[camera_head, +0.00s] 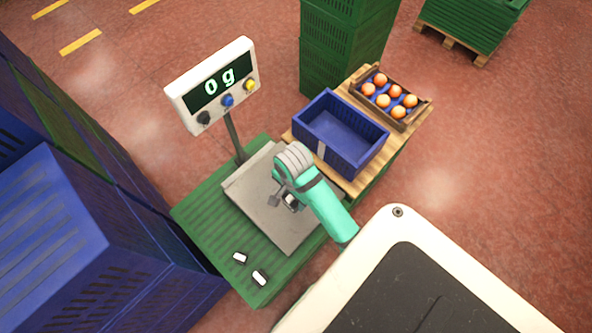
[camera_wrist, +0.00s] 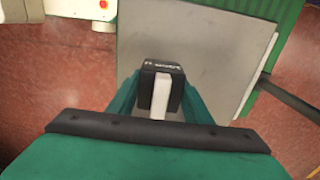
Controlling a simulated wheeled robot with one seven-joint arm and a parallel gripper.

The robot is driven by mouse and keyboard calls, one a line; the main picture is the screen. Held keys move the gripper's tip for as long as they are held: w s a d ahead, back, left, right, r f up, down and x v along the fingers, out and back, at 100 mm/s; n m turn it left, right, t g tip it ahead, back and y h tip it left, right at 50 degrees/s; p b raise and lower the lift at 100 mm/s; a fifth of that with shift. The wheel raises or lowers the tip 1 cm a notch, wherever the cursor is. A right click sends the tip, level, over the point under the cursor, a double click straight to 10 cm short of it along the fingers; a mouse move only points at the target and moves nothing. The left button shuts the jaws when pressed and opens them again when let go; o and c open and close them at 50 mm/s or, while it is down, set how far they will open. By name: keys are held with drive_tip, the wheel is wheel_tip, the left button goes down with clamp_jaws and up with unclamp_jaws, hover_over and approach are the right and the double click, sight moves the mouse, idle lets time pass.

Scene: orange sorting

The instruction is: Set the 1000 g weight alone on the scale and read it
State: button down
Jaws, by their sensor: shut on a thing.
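My gripper (camera_head: 284,203) hangs over the scale's grey plate (camera_head: 262,211), reaching in from the right. In the wrist view my gripper (camera_wrist: 160,100) is shut on a black weight (camera_wrist: 173,70) with a white band down its side. The plate shows beyond the weight there. The label on the weight is too small to read. I cannot tell whether the weight's base touches the plate. The scale display (camera_head: 214,84) reads 0 g. Two small black-and-white weights (camera_head: 240,257) (camera_head: 260,277) lie on the green base in front of the plate, off it.
The scale stands on a green ribbed crate (camera_head: 200,212). An empty blue crate (camera_head: 341,134) and a tray of oranges (camera_head: 424,102) stand on a wooden board behind right. Blue crates (camera_head: 70,245) are stacked at left. The plate around my gripper is clear.

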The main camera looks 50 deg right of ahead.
drive_tip(key=shift+w+d+f, duration=0.3)
drive_tip(key=shift+w+f, duration=0.2)
drive_tip(key=shift+f, duration=0.2)
drive_tip(key=shift+w+d+f, duration=0.35)
drive_tip(key=shift+w+f, duration=0.1)
drive_tip(key=shift+f, duration=0.3)
drive_tip(key=shift+w+d+f, duration=0.3)
drive_tip(key=shift+w+f, duration=0.2)
drive_tip(key=shift+f, duration=1.65)
drive_tip(key=shift+f, duration=0.1)
drive_tip(key=c, duration=0.9)
unclamp_jaws()
